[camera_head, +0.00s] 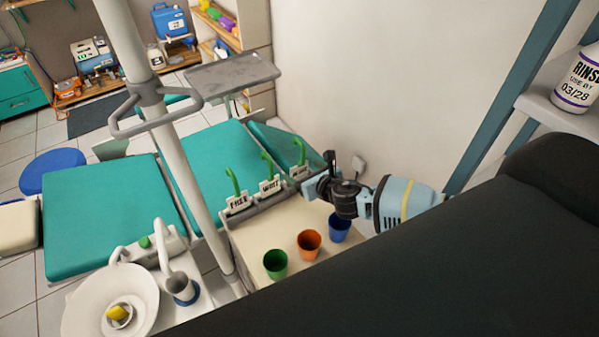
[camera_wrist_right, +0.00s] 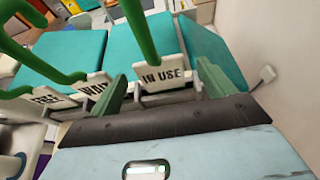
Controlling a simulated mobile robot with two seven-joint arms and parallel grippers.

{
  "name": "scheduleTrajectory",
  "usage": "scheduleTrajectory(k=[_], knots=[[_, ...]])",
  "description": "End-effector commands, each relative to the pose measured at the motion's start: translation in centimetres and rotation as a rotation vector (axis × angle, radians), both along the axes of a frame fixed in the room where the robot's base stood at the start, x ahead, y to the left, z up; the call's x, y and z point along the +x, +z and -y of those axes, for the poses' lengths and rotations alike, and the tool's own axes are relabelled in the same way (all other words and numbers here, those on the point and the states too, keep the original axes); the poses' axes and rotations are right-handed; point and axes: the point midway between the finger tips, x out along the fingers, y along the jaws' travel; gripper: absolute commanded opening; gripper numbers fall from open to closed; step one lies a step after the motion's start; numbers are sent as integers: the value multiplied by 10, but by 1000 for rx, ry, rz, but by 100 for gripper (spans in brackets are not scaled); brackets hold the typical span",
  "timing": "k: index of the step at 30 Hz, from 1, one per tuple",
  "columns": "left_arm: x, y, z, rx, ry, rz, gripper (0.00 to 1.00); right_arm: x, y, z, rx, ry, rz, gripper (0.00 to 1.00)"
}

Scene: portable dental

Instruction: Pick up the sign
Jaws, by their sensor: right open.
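Three white signs with green hooked handles stand in a row on a grey rack. They read FREE (camera_head: 238,201), WAIT (camera_head: 269,186) and IN USE (camera_head: 299,171). My right gripper (camera_head: 317,176) is open beside the IN USE sign, at the right end of the row. In the right wrist view the IN USE sign (camera_wrist_right: 162,75) shows between my two green fingers, with its green handle rising above it. I cannot tell whether the fingers touch it. The WAIT sign (camera_wrist_right: 97,86) and FREE sign (camera_wrist_right: 47,98) are to the left. My left gripper is not in view.
Green (camera_head: 275,264), orange (camera_head: 309,244) and blue (camera_head: 339,227) cups stand on the cream surface in front of the rack. A grey pole (camera_head: 176,150) rises left of the signs. A white wall (camera_head: 390,80) is behind my gripper. A teal chair (camera_head: 215,165) lies beyond.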

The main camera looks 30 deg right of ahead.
Motion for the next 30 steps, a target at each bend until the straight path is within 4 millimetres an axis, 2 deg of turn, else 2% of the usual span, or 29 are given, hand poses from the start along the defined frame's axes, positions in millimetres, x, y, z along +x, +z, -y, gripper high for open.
scheduleTrajectory(k=[11, 22, 30], knots=[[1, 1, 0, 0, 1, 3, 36, 6, -2, -1, 0, 0, 0, 82], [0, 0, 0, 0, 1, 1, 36, 6, -2, -1, 0, 0, 0, 35], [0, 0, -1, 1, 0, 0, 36, 6, -2, 0, 0, 0, 0, 33]])
